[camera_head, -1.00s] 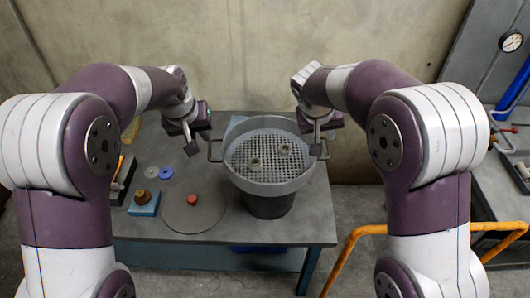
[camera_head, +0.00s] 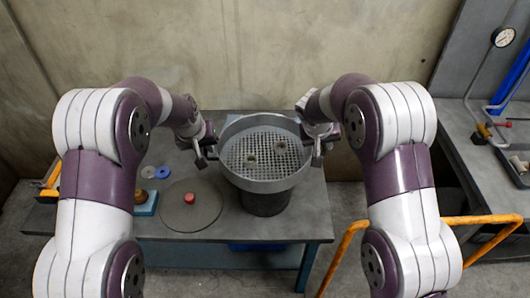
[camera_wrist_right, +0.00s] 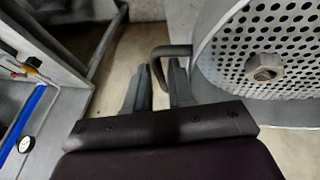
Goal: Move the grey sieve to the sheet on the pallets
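The grey sieve (camera_head: 264,183) is a round pan with a perforated floor and a loop handle on each side. It sits on top of a dark bucket (camera_head: 265,203) on the table. My right gripper (camera_head: 318,150) is at the right handle. In the right wrist view its fingers (camera_wrist_right: 160,80) are apart, with the handle bar (camera_wrist_right: 157,62) between them. No pallets or sheet are in view.
The grey table (camera_head: 220,228) also carries a round dark disc (camera_head: 180,218) with a red knob (camera_head: 189,198), blue and grey rings (camera_head: 162,172) and a blue block (camera_head: 147,203). An orange rail (camera_head: 345,250) stands at front right. A second bench (camera_head: 470,160) is further right.

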